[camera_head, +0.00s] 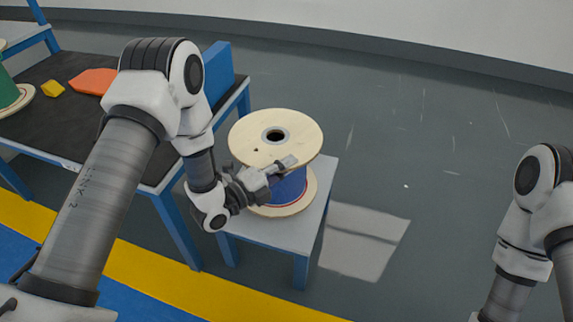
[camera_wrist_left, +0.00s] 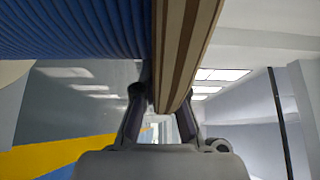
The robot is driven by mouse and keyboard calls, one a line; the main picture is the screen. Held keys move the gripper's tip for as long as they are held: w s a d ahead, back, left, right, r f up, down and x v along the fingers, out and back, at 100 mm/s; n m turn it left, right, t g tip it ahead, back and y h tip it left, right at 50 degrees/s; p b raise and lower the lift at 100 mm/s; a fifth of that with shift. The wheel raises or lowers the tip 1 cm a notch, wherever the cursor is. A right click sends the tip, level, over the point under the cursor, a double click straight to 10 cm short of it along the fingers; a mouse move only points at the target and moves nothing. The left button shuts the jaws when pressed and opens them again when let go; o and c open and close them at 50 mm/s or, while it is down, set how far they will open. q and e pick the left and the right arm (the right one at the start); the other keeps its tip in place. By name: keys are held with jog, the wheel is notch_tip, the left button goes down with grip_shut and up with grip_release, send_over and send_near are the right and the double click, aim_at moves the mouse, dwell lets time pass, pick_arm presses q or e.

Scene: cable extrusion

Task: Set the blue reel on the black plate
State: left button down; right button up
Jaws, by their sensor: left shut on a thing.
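The blue reel (camera_head: 292,188) has pale wooden flanges and stands upright on a small light-topped stand. My left gripper (camera_head: 278,168) is at the reel's near side, just under the upper flange. In the left wrist view its two fingers (camera_wrist_left: 160,108) are shut on the rim of a wooden flange, with the blue winding (camera_wrist_left: 70,30) beside it. The black plate appears to be the dark top (camera_head: 50,120) of the blue-framed table at left. My right arm shows at the right edge, but its gripper is out of view.
On the dark top are an orange piece (camera_head: 92,82), a yellow block (camera_head: 53,88) and part of a green reel (camera_head: 8,92). A blue box (camera_head: 217,70) stands at its right end. The stand (camera_head: 262,232) is close to the table, with a narrow gap. The floor at right is clear.

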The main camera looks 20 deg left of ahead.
pick_arm(q)
jog(key=shift+f, duration=0.3)
jog(key=c, duration=1.5)
grip_release()
jog(key=shift+c, duration=0.2)
jog(key=p+v, duration=0.3)
jog(key=v, duration=0.8)
jog(key=shift+p, duration=0.3)
